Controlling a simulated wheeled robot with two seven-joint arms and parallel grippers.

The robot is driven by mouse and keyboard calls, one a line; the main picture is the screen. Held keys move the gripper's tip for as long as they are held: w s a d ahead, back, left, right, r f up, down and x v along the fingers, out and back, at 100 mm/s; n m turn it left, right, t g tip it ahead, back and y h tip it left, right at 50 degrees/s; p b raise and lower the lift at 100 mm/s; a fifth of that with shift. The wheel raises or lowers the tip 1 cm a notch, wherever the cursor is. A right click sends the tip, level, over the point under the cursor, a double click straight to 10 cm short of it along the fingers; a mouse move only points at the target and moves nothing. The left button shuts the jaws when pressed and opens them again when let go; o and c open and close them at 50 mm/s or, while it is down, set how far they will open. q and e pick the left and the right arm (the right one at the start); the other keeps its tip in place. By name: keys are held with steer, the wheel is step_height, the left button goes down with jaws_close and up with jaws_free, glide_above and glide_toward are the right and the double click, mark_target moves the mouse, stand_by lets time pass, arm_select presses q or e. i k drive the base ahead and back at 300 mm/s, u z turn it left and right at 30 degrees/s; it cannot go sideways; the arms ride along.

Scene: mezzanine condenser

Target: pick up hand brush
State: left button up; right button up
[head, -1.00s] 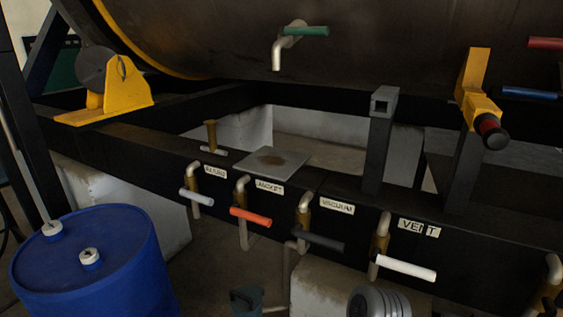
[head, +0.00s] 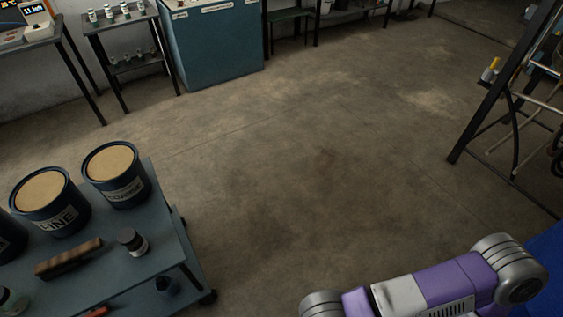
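A long brown piece with a dark lower edge, which looks like the hand brush (head: 69,257), lies on the blue-grey cart (head: 150,262) at the lower left of the head view. It lies at a slant in front of the tub marked FINE. Its bristles cannot be made out clearly. A purple and grey link of my own arm shows at the bottom right, far from the cart. Neither of my grippers is in view, and nothing touches the brown piece.
Open concrete floor (head: 290,150) lies right of the cart. A blue cabinet (head: 213,45) stands at the back; a black frame (head: 500,90) stands right.

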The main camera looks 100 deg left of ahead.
mark_target(48, 269)
steer(key=u, duration=5.45)
steer(key=k, duration=0.15)
steer(key=z, duration=0.5)
steer(key=i, duration=0.25)
